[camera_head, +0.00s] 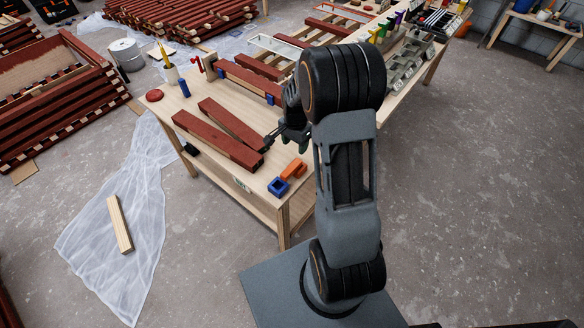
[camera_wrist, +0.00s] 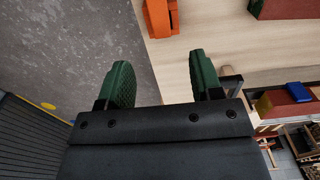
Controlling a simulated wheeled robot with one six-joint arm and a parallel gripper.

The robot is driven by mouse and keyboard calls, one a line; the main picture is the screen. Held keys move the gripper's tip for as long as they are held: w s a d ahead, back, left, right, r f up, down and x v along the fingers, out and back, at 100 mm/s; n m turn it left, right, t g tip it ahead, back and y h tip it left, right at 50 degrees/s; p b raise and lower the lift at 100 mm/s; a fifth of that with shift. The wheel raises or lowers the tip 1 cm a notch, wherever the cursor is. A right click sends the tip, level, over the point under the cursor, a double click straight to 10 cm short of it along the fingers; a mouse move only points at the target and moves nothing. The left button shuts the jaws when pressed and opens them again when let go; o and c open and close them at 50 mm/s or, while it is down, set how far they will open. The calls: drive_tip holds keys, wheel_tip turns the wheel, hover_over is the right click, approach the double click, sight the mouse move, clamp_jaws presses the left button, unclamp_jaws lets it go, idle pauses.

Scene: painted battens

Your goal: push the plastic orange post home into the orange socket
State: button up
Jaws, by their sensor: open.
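An orange plastic piece (camera_head: 293,169) is on the near right corner of the wooden table. It also shows in the wrist view (camera_wrist: 159,16), cut by the top edge. I cannot tell post from socket in it, nor how far the one sits in the other. My gripper (camera_head: 269,143) is over the table, just behind and left of the orange piece in the head view. In the wrist view its green fingers (camera_wrist: 163,78) are apart with nothing between them. The orange piece lies beyond the fingertips, apart from them.
A blue hollow square block (camera_head: 278,187) sits beside the orange piece, near the table (camera_head: 222,177) edge. Two dark red battens (camera_head: 218,140) lie left of my gripper. Further back are more battens, a red disc (camera_head: 154,95) and a cup (camera_head: 171,75). The floor right of the table is clear.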

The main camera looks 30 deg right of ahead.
hover_over(294, 165)
wheel_tip(294, 165, down, 6)
drive_tip(key=shift+w+d+f+p, duration=0.1)
drive_tip(key=shift+d+f+p, duration=0.05)
drive_tip(key=shift+f+p, duration=0.45)
drive_tip(key=shift+f, duration=0.25)
drive_tip(key=shift+f+p, duration=0.45)
drive_tip(key=shift+f, duration=1.6)
drive_tip(key=shift+c, duration=0.3)
drive_tip(key=c, duration=1)
drive_tip(key=shift+r, duration=0.1)
